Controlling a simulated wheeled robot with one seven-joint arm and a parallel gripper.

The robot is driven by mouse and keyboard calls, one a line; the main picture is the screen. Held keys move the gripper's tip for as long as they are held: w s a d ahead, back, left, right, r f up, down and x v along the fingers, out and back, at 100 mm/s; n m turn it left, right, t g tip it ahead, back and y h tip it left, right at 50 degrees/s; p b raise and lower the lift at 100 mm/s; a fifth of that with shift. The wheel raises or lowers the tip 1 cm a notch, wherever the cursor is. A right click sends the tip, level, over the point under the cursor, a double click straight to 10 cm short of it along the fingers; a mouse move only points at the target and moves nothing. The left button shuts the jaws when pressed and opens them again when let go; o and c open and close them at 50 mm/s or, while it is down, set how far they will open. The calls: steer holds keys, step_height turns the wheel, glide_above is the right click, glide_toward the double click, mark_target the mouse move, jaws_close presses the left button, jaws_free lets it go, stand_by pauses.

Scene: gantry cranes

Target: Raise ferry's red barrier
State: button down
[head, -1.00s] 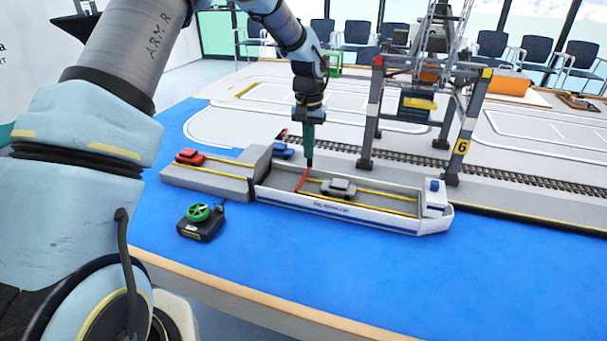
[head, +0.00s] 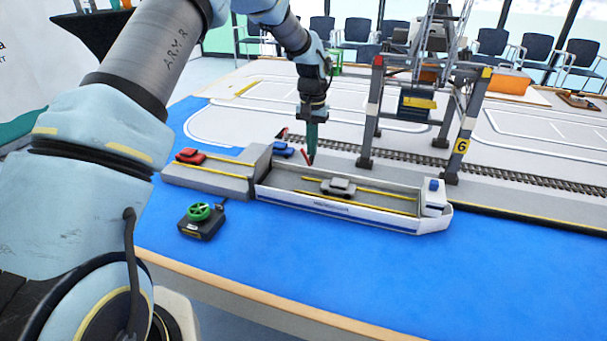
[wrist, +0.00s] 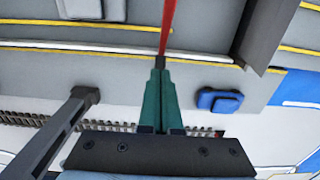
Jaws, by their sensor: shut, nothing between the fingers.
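The ferry (head: 330,208) is a long white and grey boat on the blue table surface. Its red barrier (head: 305,153) shows as a short bar tilted up at the ferry's far side, beside my fingertips. My gripper (head: 311,161) points down there with its green fingers shut and nothing between them. In the wrist view the red barrier (wrist: 168,22) runs up from just beyond the fingertips (wrist: 160,64). I cannot tell whether they touch. The barrier's hinge is hidden behind the fingers.
A grey car (head: 338,187) stands on the ferry deck. A box with a green wheel (head: 200,222) sits in front. A gantry crane leg (head: 458,148) stands to the right.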

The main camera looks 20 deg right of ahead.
steer(key=shift+w+d+f, duration=0.75)
steer(key=shift+w, duration=0.05)
step_height(320, 180, up, 10)
steer(key=w+d+p, duration=0.2)
steer(key=p, duration=0.5)
steer(key=shift+w, duration=0.1)
stand_by(1.0)
steer(key=s+a+r+n, duration=0.1)
steer(key=a+r+n, duration=0.15)
steer(key=a, duration=0.85)
steer(key=a+r+n, duration=0.1)
steer(key=a+r, duration=0.3)
steer(key=a, duration=0.8)
steer(key=s+a+n+t, duration=0.1)
steer(key=s+a+n, duration=0.3)
steer(key=s+a, duration=1.3)
steer(key=a, duration=0.4)
steer(key=shift+s+r+t, duration=0.3)
steer(key=shift+s+r, duration=0.1)
steer(key=c, duration=1.6)
jaws_free()
